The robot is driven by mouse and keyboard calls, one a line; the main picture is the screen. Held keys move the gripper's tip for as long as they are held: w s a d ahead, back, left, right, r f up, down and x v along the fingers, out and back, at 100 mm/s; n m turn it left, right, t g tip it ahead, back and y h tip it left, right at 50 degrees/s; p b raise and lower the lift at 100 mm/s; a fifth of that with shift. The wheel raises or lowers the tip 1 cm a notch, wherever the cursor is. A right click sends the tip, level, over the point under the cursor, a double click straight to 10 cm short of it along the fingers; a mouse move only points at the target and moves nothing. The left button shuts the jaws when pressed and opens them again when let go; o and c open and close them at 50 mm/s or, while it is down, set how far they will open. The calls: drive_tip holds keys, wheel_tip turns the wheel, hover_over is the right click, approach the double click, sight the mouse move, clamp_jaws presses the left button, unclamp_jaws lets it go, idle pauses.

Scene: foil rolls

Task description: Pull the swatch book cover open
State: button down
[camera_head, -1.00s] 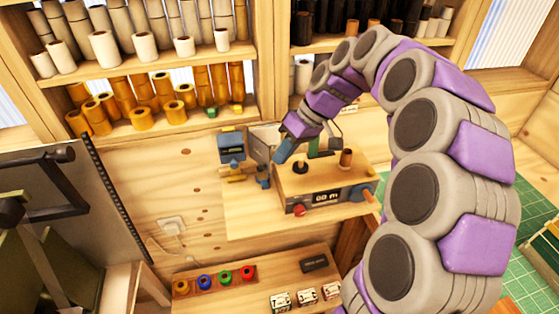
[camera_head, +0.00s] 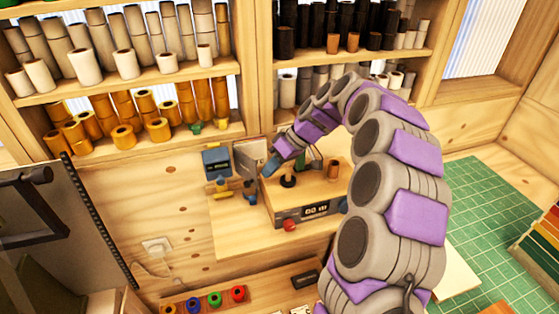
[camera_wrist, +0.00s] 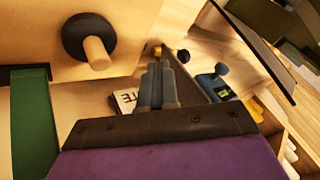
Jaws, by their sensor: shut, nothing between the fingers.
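A block with coloured stripes in green, cream, orange and red (camera_head: 540,243) stands at the right edge of the head view, on a green mat. It may be the swatch book. It is partly cut off, and I cannot tell a cover on it. My gripper (camera_head: 271,167) is far to its left, over the back left of a wooden machine. In the wrist view my gripper (camera_wrist: 160,80) shows its two grey fingers together, with nothing between them. The striped block is not in the wrist view.
The wooden machine (camera_head: 318,192) with a display and knobs sits on a wooden bench. Shelves of rolls (camera_head: 125,65) line the back wall. A green gridded mat (camera_head: 484,215) at the right has clear room. Coloured spools (camera_head: 214,298) stand low in front.

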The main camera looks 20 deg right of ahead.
drive_tip(key=shift+x, duration=0.85)
drive_tip(key=shift+a+f, duration=0.1)
drive_tip(key=shift+f, duration=0.5)
drive_tip(key=shift+a, duration=0.25)
